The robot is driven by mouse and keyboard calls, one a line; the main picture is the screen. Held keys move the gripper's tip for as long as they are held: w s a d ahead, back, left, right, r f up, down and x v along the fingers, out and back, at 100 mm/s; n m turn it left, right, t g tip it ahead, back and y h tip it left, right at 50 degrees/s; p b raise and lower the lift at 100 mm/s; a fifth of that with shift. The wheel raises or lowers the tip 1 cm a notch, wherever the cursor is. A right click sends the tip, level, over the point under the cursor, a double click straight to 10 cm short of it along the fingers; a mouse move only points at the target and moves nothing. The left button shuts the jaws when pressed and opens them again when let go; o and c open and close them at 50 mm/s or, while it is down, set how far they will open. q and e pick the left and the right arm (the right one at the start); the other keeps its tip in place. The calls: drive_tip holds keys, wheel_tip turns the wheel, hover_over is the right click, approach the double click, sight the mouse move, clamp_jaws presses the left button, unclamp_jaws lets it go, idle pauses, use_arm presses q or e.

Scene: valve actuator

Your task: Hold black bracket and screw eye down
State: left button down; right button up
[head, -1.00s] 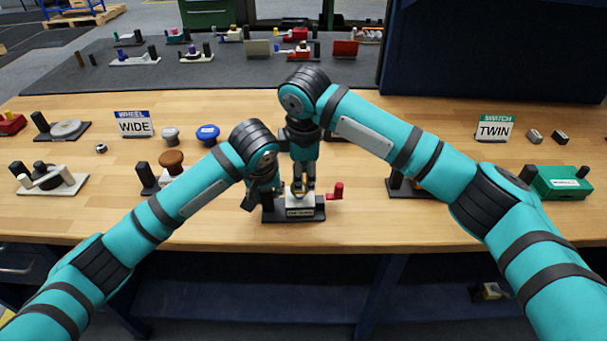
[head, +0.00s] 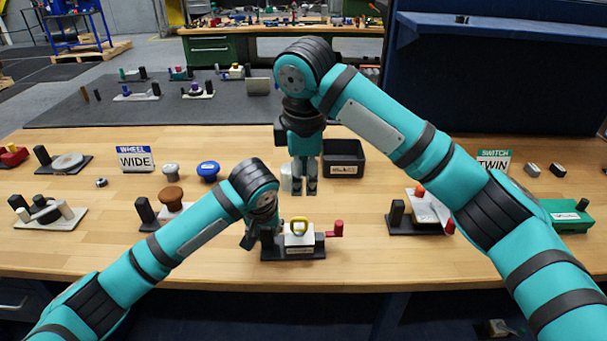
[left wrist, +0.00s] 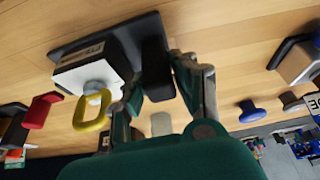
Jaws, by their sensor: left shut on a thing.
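The black bracket (head: 275,254) stands near the front edge of the bench, its upright post (left wrist: 155,68) showing in the left wrist view. A white block (head: 300,241) sits on it, with the yellow screw eye (head: 299,223) upright on top; the eye also shows in the left wrist view (left wrist: 92,113). My left gripper (head: 257,235) is shut on the bracket's post, left of the block. My right gripper (head: 304,188) hangs above and behind the screw eye, apart from it. Its fingers point down, close together; whether they are open is unclear.
A red knob (head: 337,229) sticks out right of the bracket. A black bin (head: 343,160) and a pale cylinder (head: 286,177) stand behind. A brown-capped fixture (head: 171,198) is left, another black fixture (head: 397,215) right.

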use_arm(q)
drive_tip(key=c, duration=1)
unclamp_jaws()
drive_tip(key=shift+o, duration=0.2)
